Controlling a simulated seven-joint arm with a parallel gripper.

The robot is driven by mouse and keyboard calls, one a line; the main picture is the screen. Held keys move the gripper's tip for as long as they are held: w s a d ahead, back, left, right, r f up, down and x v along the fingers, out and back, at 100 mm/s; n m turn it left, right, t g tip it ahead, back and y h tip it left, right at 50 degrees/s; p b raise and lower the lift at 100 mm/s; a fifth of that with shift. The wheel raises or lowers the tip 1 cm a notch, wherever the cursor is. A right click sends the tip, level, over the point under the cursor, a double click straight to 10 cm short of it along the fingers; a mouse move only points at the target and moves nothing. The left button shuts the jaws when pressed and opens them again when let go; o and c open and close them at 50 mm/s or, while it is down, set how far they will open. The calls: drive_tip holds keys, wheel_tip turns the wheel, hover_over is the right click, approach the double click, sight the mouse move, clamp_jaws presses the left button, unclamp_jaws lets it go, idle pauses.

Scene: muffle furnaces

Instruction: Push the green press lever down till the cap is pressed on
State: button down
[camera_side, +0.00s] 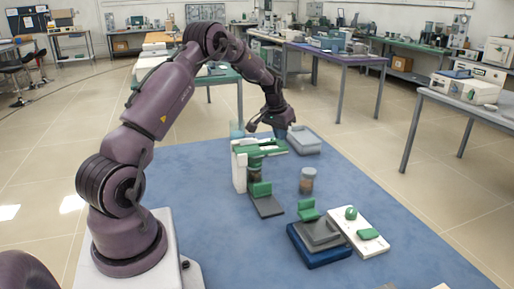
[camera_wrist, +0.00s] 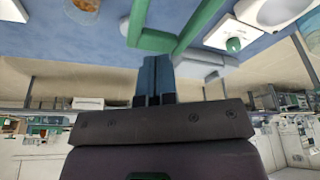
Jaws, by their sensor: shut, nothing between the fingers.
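The press stands on the blue mat in the side view, with a white column (camera_side: 239,168) and a green press lever (camera_side: 268,148) reaching right from its top. A dark-looking jar (camera_side: 255,171) is under the press head; its cap is too small and covered to make out. My gripper (camera_side: 281,134) is shut and empty, pointing down at the lever's outer end. In the wrist view my gripper (camera_wrist: 157,60) is beside the green lever frame (camera_wrist: 188,32). I cannot tell whether the fingertips touch the lever.
A grey tray (camera_side: 304,142) lies behind the lever. A brown-filled jar (camera_side: 307,181) stands to the right. Nearer are a blue-based fixture (camera_side: 320,258) with a green block and a white board (camera_side: 372,246) with green parts.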

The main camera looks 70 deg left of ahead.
drive_tip(key=shift+r, duration=2.8)
drive_tip(key=s+d+r+m+t, duration=0.1)
drive_tip(key=s+d+r, duration=0.3)
drive_tip(key=s+d, duration=0.4)
drive_tip(key=s+d+r+m+h, duration=0.1)
drive_tip(key=s+d+r+m, duration=0.2)
drive_tip(key=d, duration=1.2)
drive_tip(key=s+d+r+m+t, duration=0.1)
drive_tip(key=s+d+r, duration=0.5)
drive_tip(key=s+d, duration=0.6)
drive_tip(key=shift+s+d+r+m+t+h, duration=0.2)
drive_tip(key=shift+s+r+m+t+h, duration=0.1)
drive_tip(key=shift+r+m, duration=0.15)
